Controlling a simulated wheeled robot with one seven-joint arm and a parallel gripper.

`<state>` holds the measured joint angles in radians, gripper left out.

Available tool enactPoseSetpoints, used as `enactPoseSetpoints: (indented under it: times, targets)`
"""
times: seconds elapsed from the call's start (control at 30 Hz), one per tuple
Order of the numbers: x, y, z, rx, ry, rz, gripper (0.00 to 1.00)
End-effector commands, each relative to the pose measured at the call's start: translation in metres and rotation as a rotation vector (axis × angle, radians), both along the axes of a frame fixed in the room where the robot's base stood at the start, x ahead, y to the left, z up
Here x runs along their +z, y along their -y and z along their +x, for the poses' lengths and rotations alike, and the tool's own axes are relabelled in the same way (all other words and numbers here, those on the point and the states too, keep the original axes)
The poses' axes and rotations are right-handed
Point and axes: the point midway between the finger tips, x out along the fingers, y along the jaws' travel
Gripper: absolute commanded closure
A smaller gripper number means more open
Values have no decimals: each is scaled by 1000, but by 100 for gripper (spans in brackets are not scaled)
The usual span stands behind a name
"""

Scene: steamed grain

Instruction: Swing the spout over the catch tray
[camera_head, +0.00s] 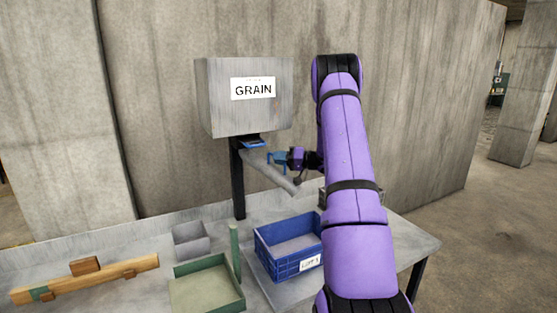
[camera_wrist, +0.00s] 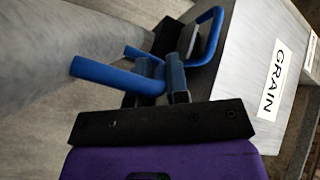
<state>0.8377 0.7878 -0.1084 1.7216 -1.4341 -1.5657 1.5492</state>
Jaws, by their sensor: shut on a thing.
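The grey spout (camera_head: 268,174) slants down to the right from under the hopper marked GRAIN (camera_head: 225,95). Its lower end hangs above the blue crate (camera_head: 275,263), toward its back right. A shallow green tray (camera_head: 200,292) stands left of the crate; I cannot tell for sure which one is the catch tray. The spout also fills the left of the wrist view (camera_wrist: 70,45). My gripper (camera_head: 284,159) is beside the spout on its right, shut on the blue handle (camera_wrist: 105,75). The fingers (camera_wrist: 167,80) hide part of that handle.
A bent blue bar (camera_wrist: 211,40) sits near the hopper in the wrist view. A dark post (camera_head: 238,185) stands under the hopper. A grey bin (camera_head: 190,240), a green post (camera_head: 235,252) and a wooden beam (camera_head: 95,277) are on the table. My arm hides the table's right part.

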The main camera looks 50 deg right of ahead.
Motion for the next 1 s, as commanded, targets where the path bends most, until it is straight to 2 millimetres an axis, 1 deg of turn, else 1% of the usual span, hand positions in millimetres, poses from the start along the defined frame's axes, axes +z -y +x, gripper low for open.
enactPoseSetpoints:
  times: [0.03,0.17,0.2,0.27,0.3,0.53,0.67,0.77,1.0]
  targets:
    - [-6,0,-2,-3,-12,3,100]
    - [-6,0,-2,-3,-12,3,100]
    - [-6,0,-2,-3,-12,3,78]
    - [-5,0,-1,-3,-9,3,64]
    - [-5,0,-1,-3,-9,2,62]
    - [-2,0,-1,-2,-4,1,62]
    - [-2,4,-6,-2,-3,0,62]
    - [-2,11,-17,-5,-3,0,62]
    - [-2,34,-56,-5,-4,1,62]
